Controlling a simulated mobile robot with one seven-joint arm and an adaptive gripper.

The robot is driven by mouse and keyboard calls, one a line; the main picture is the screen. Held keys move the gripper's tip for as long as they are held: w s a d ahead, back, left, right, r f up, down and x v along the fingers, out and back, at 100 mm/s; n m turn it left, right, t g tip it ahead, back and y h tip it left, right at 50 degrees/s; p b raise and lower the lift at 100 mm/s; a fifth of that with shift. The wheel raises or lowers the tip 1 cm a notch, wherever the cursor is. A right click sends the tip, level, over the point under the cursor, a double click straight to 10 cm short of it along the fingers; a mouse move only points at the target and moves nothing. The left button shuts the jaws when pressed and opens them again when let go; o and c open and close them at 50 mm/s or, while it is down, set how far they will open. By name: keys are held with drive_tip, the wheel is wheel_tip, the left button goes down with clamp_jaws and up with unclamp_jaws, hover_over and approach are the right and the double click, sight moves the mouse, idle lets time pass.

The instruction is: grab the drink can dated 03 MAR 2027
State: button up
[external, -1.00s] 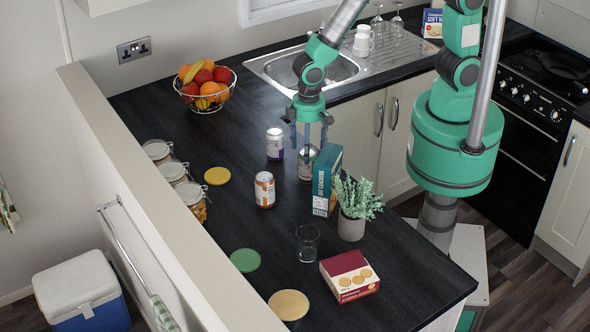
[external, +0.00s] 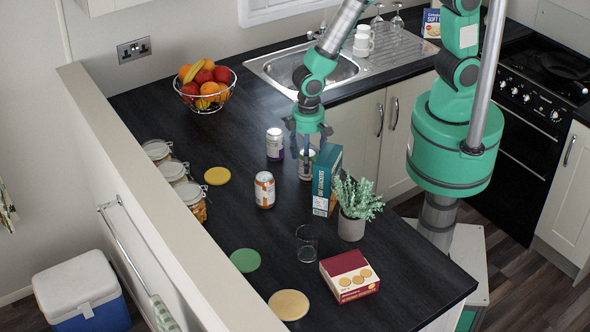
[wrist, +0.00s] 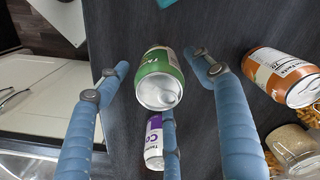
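Three drink cans stand on the dark worktop (external: 210,250). The green can (wrist: 160,80) is ahead of my gripper in the wrist view, between the spread fingers; in the external view this can (external: 306,168) stands below my gripper (external: 307,140). My gripper's blue fingers are open, with visible gaps at the can's sides. The purple-and-white can (external: 274,146) stands to the left; in the wrist view this can (wrist: 153,150) is partly behind a finger. The orange-and-white can (external: 264,190) stands nearer the front and shows at right in the wrist view (wrist: 285,75). No date is readable.
A teal cracker box (external: 325,182) stands close to the right of the green can. A potted plant (external: 352,225), a glass (external: 307,245) and a red box (external: 349,275) are nearer the front. Storage jars (external: 190,200) line the left edge.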

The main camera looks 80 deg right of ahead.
drive_tip(key=c, duration=1.2)
drive_tip(key=shift+r, duration=0.15)
drive_tip(key=shift+r, duration=0.5)
drive_tip(key=shift+s+d+r, duration=0.1)
drive_tip(key=shift+s+r, duration=0.1)
drive_tip(key=shift+r, duration=0.4)
drive_tip(key=shift+s+d+r, duration=0.1)
drive_tip(key=shift+s+r, duration=0.05)
drive_tip(key=shift+r, duration=0.45)
drive_tip(key=s+d+r, duration=0.1)
drive_tip(key=s+d, duration=0.6)
drive_tip(key=s, duration=0.6)
drive_tip(key=shift+s+d+r, duration=0.15)
drive_tip(key=shift+r, duration=0.05)
